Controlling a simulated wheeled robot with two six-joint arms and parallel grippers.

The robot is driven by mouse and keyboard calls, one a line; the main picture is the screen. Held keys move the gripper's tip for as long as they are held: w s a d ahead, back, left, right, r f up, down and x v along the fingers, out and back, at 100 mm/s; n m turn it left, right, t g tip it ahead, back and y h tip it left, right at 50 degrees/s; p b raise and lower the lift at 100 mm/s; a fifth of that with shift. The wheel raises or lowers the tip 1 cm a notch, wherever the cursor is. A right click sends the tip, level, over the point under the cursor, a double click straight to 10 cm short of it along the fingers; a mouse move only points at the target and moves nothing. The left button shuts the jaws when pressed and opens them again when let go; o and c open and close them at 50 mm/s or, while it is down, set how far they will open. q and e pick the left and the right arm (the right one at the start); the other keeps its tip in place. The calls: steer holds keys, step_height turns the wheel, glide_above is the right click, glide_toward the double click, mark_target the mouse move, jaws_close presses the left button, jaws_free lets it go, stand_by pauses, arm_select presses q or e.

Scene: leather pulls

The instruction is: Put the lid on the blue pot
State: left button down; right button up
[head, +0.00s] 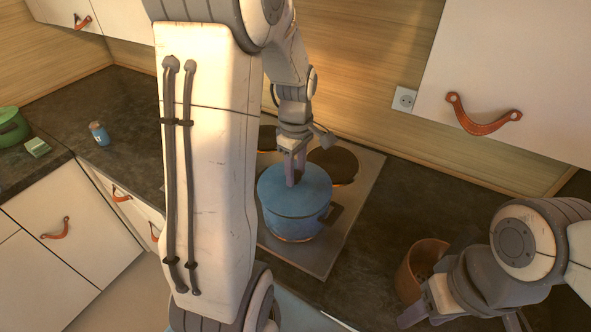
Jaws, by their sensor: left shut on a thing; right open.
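The blue pot (294,226) stands on the hob, on a burner with an orange glow at its base. The blue lid (312,187) is at the pot's top, looking level and covering the opening. I cannot tell whether it rests fully on the rim or is slightly above it. My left gripper (294,176) points down over the pot and is shut on the lid at its middle; the grip hides the handle. My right gripper (464,319) is open at the bottom right, low over the counter and away from the pot; its fingertips are partly cut off.
The hob (352,208) has other dark burners (334,165) behind the pot. A terracotta pot (416,263) stands beside my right gripper. A green pot (12,127), a green sponge (37,147) and a blue jar (99,134) are on the left counter. My arm hides the middle-left.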

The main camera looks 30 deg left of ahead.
arm_select(q)
steer(key=shift+d, duration=0.15)
steer(key=shift+f, duration=0.2)
stand_by(0.3)
steer(key=shift+f, duration=0.2)
steer(key=shift+f, duration=0.15)
stand_by(0.5)
steer(key=shift+c, duration=1.8)
jaws_free()
